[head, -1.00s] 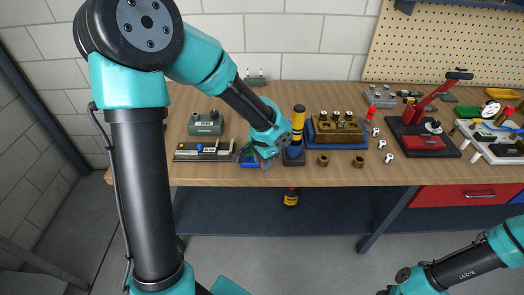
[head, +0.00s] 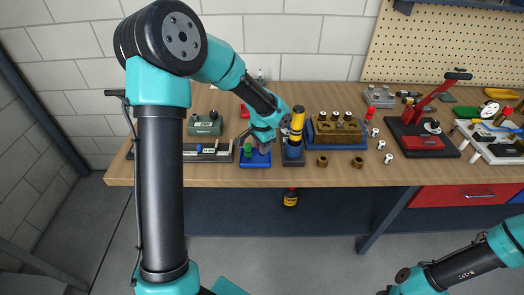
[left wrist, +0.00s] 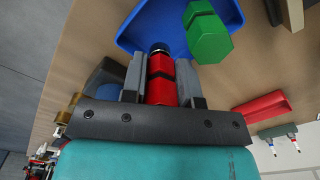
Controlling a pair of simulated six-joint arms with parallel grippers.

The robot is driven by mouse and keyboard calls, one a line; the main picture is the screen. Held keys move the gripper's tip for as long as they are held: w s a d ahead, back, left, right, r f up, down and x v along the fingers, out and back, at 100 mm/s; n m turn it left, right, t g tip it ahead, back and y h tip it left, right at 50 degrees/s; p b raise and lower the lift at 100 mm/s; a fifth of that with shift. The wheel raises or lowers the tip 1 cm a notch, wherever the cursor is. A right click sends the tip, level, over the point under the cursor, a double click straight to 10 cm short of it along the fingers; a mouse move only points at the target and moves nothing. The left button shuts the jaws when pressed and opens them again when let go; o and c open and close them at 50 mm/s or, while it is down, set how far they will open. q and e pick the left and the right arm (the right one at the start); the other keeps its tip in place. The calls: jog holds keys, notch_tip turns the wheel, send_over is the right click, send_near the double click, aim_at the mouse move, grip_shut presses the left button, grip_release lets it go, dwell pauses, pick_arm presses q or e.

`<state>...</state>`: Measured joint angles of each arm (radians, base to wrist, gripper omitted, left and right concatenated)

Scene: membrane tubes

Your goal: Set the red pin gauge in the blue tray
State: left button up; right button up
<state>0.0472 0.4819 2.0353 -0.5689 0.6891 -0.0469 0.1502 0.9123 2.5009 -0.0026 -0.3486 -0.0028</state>
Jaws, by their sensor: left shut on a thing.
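The red pin gauge (left wrist: 160,80) is a red cylinder with black bands and a black end. In the left wrist view my left gripper (left wrist: 161,70) is shut on it, with a grey finger on each side. The blue tray (left wrist: 140,35) lies just beyond the gauge's black end, which overlaps the tray in the picture; contact cannot be told. A green gauge (left wrist: 207,35) is in the tray. In the head view the blue tray (head: 257,162) is at the table's front edge, with my left gripper (head: 262,143) over its back part.
A dark holder with a yellow-and-black cylinder (head: 297,122) stands close right of the tray. A long dark fixture (head: 205,151) lies to its left. A red block (left wrist: 262,107) lies nearby. A brass block (head: 338,131) stands farther right.

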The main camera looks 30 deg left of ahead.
pick_arm(q)
jog(key=shift+f, duration=1.2)
jog(key=shift+f, duration=0.15)
jog(key=o, duration=0.8)
jog(key=shift+o, duration=0.2)
notch_tip(320, 180, up, 12)
jog(key=shift+r, duration=0.15)
